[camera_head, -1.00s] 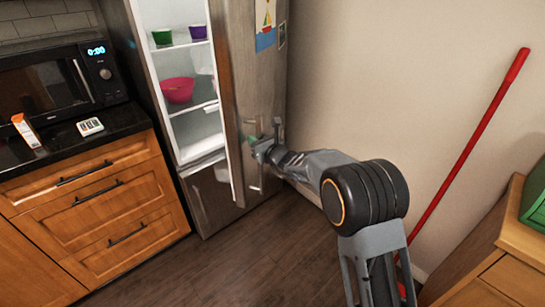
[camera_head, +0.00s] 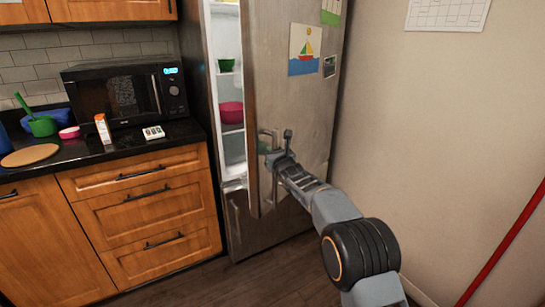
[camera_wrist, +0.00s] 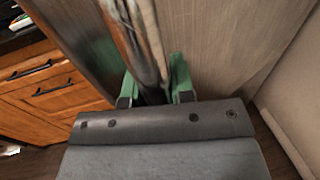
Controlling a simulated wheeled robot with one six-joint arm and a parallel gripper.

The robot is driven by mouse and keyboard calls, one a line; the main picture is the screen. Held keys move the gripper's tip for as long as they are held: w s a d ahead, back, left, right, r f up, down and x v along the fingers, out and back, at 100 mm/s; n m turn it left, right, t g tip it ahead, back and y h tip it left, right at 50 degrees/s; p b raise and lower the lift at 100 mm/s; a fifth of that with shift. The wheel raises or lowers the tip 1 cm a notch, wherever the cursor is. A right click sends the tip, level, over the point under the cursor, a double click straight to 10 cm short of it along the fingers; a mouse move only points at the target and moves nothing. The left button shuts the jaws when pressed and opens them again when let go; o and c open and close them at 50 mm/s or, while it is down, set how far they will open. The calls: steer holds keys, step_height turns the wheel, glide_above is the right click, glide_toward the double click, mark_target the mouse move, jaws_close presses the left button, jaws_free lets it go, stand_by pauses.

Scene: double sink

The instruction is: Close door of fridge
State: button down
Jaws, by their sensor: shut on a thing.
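The fridge (camera_head: 238,210) stands in the middle of the head view, with a steel door (camera_head: 300,105) that is partly open. A narrow strip of the lit interior shows at the left of the door, with a green bowl (camera_head: 227,65) and a pink bowl (camera_head: 231,112) on shelves. My gripper (camera_head: 272,158) is at the door's vertical handle, on its outer face. In the wrist view, the green fingertips (camera_wrist: 158,84) sit on both sides of the handle (camera_wrist: 145,40) and are shut on it.
A counter with a microwave (camera_head: 125,92), a white timer (camera_head: 153,132) and a green pan (camera_head: 41,124) is left of the fridge. Wooden drawers (camera_head: 140,205) are below.

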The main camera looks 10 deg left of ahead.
steer(key=shift+w+d+r, duration=0.15)
steer(key=shift+d+r, duration=0.05)
steer(key=shift+d, duration=0.15)
steer(key=c, duration=1.1)
jaws_free()
steer(key=shift+w+d+f, duration=0.1)
steer(key=shift+w+d, duration=0.05)
steer(key=shift+c, duration=0.2)
steer(key=shift+o, duration=0.9)
steer(key=shift+a+f, duration=0.1)
steer(key=shift+a, duration=0.25)
steer(key=shift+s+d, duration=0.1)
steer(key=shift+s, duration=0.1)
steer(key=b+v, duration=0.3)
steer(key=v, duration=1)
steer(key=shift+s+d, duration=0.15)
steer(key=shift+s, duration=0.1)
steer(key=shift+c, duration=0.4)
